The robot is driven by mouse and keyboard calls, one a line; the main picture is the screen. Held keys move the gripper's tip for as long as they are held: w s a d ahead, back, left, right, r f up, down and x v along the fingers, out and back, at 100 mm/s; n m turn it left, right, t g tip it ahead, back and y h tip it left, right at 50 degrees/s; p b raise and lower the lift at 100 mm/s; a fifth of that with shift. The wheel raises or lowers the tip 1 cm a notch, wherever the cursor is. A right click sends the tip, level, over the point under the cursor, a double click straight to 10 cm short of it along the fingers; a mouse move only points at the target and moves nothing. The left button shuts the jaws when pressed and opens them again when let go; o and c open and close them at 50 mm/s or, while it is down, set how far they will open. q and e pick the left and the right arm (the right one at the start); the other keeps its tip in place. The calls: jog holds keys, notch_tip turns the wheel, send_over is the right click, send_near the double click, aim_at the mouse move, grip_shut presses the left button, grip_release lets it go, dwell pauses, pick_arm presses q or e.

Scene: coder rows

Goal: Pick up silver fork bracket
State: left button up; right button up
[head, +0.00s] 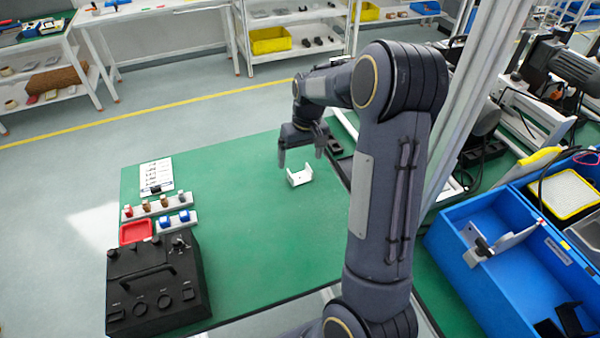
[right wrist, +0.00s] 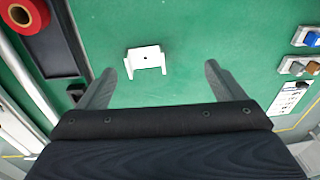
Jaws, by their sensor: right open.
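A small white-silver U-shaped bracket (head: 300,177) lies on the green mat (head: 255,240), near its right side. It also shows in the right wrist view (right wrist: 146,58), ahead of and between the fingers. My right gripper (head: 301,160) is open and empty, just above and behind the bracket in the head view. In the right wrist view both fingers (right wrist: 158,80) are spread wide and apart from the bracket. My left gripper is not in view.
A black fixture box (head: 155,290) stands at the mat's front left. Beside it are a red tray (head: 135,232), small parts on white racks (head: 176,222) and a printed card (head: 156,174). Blue bins (head: 480,290) stand at the right. The mat's middle is clear.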

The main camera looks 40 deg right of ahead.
aim_at(302, 180)
jog(key=shift+g+h, duration=0.4)
jog(key=shift+g, duration=0.1)
jog(key=w+d+f+p, duration=0.1)
jog(key=f, duration=0.2)
jog(key=w+f+p, duration=0.1)
jog(key=f, duration=0.3)
jog(key=w+d+f+p, duration=0.1)
jog(key=f, duration=0.3)
jog(key=shift+d, duration=0.3)
jog(key=shift+f, duration=0.5)
jog(key=c, duration=1.1)
